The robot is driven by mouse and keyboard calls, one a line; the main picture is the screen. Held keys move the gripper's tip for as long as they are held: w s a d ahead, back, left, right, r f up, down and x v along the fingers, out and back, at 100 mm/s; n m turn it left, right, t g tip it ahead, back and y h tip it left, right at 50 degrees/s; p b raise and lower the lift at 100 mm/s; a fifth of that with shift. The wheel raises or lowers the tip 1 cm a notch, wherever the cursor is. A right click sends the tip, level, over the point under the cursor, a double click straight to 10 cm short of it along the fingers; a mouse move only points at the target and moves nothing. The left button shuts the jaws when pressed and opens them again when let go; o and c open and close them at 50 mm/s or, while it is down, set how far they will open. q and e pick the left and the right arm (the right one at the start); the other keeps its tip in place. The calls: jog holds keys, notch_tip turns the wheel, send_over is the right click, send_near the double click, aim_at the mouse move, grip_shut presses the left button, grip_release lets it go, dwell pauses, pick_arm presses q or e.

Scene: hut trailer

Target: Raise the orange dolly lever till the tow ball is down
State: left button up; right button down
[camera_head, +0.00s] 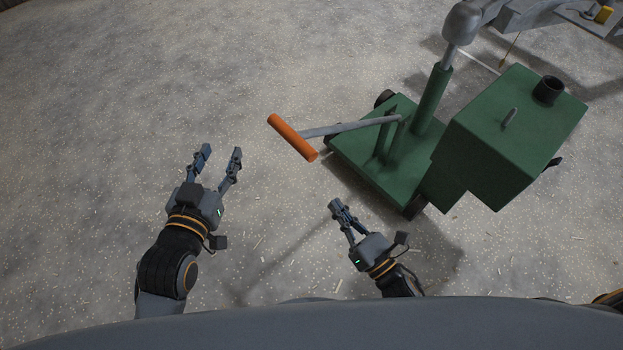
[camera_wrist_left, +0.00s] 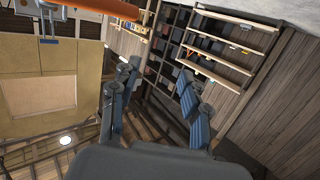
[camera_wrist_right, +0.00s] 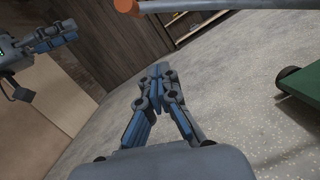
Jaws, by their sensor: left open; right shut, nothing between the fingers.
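The orange lever handle (camera_head: 292,137) sits at the end of a grey bar (camera_head: 345,128), which joins the green dolly (camera_head: 362,165). The handle also shows at the top of the left wrist view (camera_wrist_left: 108,8) and the right wrist view (camera_wrist_right: 127,6). A rounded grey coupling (camera_head: 463,22) sits atop the dolly's post (camera_head: 430,100); I cannot make out the tow ball there. My left gripper (camera_head: 222,151) is open and empty, left of the handle and apart from it. My right gripper (camera_head: 335,206) is shut and empty, below and right of the handle in the head view, touching nothing.
A green box (camera_head: 510,135) with a dark round opening stands right of the post. Grey trailer parts (camera_head: 535,14) are at the top right. The speckled floor (camera_head: 100,100) to the left is clear. Shelves (camera_wrist_left: 225,65) stand along a wooden wall.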

pick_arm(q)
jog(key=shift+s+r+t+b, duration=0.25)
jog(key=shift+s+r, duration=0.05)
jog(key=shift+r, duration=0.3)
jog(key=shift+s+r+t+b, duration=0.25)
jog(key=shift+r, duration=0.35)
pick_arm(e)
jog(key=shift+s+a+r+n+y, duration=0.2)
jog(key=shift+n+y, duration=0.2)
jog(key=shift+n, duration=0.35)
jog(key=shift+s+a+r+n+y, duration=0.15)
jog(key=shift+n+y, duration=0.25)
jog(key=shift+n, duration=0.35)
jog(key=shift+w, duration=0.15)
pick_arm(q)
jog(key=shift+s+a+f+g, duration=0.15)
jog(key=shift+f+g, duration=0.2)
jog(key=shift+f, duration=0.25)
jog(key=shift+s+a+f+g, duration=0.15)
jog(key=shift+f+g, duration=0.2)
jog(key=shift+f, duration=0.2)
pick_arm(e)
jog(key=w+a+r, duration=0.5)
jog(key=w+r, duration=0.1)
jog(key=w, duration=0.2)
jog(key=shift+r, duration=0.15)
pick_arm(q)
jog(key=shift+p, duration=0.3)
pick_arm(e)
jog(key=shift+w, duration=0.1)
